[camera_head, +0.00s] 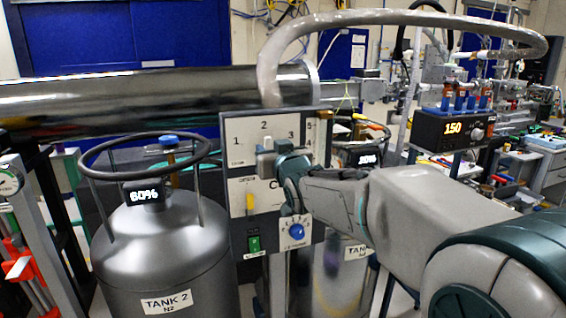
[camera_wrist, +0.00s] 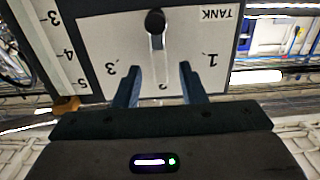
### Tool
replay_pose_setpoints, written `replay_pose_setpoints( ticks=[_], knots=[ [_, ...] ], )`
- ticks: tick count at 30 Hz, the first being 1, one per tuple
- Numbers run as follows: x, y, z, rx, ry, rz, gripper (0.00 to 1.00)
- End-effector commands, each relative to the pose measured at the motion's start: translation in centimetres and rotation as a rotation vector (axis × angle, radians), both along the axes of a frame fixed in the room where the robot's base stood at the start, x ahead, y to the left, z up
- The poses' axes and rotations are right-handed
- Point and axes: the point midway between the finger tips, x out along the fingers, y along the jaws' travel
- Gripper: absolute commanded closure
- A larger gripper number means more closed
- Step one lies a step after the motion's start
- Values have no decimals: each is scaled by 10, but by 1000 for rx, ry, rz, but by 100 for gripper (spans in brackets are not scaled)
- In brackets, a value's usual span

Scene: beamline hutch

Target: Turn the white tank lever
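The white tank lever (camera_wrist: 158,52) shows in the wrist view on a white dial plate (camera_wrist: 100,40) marked TANK, upside down there. Its black pivot is at the top, and the lever points down toward the 2, between the 3 and the 1. My gripper (camera_wrist: 160,72) is open, with one dark finger on each side of the lever's end. Gaps show between the fingers and the lever, and I see no contact. In the head view my gripper (camera_head: 277,160) is in front of the control panel (camera_head: 238,190) and hides part of the dial.
A green switch (camera_head: 254,243) and a blue knob (camera_head: 297,232) sit low on the panel. A grey tank labelled TANK 2 (camera_head: 165,255) stands at left, its display reading 60%. A thick grey hose (camera_head: 400,18) arches above my arm. A steel pipe (camera_head: 150,100) runs behind.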

Motion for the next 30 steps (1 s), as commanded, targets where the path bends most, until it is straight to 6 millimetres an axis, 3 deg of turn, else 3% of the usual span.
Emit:
replay_pose_setpoints(
  ticks=[18,24,30],
  knots=[
    [-101,-28,1,0,-2,2,63],
    [-118,-33,0,-1,-1,2,63],
    [-122,-34,0,-1,-1,2,63]
  ],
)
